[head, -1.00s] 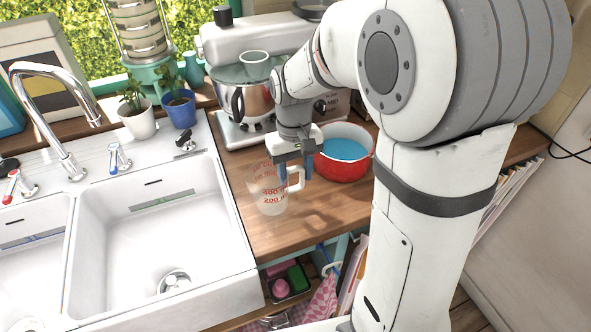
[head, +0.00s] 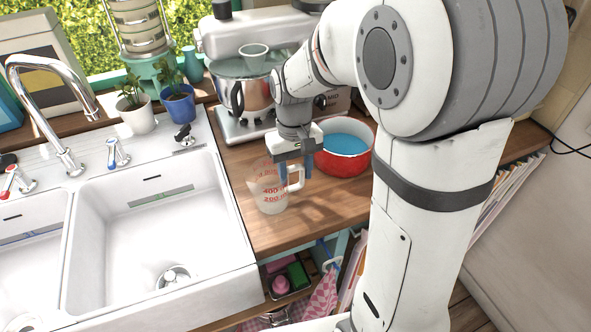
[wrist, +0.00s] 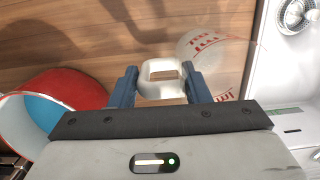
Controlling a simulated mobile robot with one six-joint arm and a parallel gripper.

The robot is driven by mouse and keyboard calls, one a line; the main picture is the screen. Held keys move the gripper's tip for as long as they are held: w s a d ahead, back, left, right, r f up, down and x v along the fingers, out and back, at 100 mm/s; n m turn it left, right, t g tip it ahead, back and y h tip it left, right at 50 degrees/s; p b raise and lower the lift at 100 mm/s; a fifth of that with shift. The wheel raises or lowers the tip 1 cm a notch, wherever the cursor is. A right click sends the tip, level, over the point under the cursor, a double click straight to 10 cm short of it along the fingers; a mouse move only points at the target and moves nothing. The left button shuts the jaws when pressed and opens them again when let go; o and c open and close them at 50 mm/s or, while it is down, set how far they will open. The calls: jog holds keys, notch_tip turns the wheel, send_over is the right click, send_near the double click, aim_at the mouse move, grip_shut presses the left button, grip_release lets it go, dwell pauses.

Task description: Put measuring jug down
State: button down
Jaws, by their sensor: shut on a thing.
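The clear measuring jug (head: 269,192) with red markings and a white handle is upright at the wooden counter, just right of the sink. My gripper (head: 296,172) is shut on its handle from above. In the wrist view my gripper (wrist: 162,88) has a blue finger on each side of the white handle (wrist: 160,70), and the jug's body (wrist: 213,60) lies beyond it to the right. Whether the jug's base touches the counter I cannot tell for certain.
A red pot (head: 343,150) with a blue inside stands close right of my gripper. A stand mixer (head: 258,95) is behind. The white sink (head: 150,225) is at left. The wooden counter (head: 290,228) in front of the jug is clear.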

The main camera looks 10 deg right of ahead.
jog(key=shift+f, duration=0.25)
jog(key=c, duration=0.7)
grip_release()
jog(key=r, duration=0.5)
jog(key=w+r, duration=0.1)
jog(key=r, duration=0.1)
jog(key=shift+r+b, duration=0.35)
jog(key=shift+r, duration=0.05)
grip_shut()
dwell(0.7)
jog(key=shift+r, duration=0.1)
